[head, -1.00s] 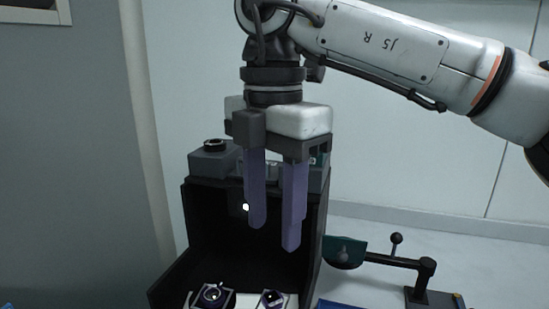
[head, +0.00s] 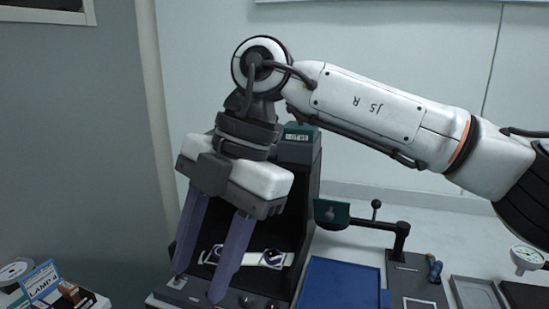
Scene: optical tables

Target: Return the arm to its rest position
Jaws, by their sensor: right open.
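My right arm (head: 375,112) comes in from the right, bends at a joint near the upper middle and points down to the left. Its right gripper (head: 198,288) is open, with two long purple fingers apart and nothing between them. The gripper is tilted, with its fingertips toward the lower left, in front of a black open-fronted box (head: 303,195). The fingers hide part of the box and its front panel. My left gripper is not in view.
Inside the box is a white strip (head: 287,259) with dark round parts. A blue tray (head: 340,284), a black stand (head: 400,240) with a green plate, a dial gauge (head: 526,258) and a grey tray (head: 478,294) are to the right.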

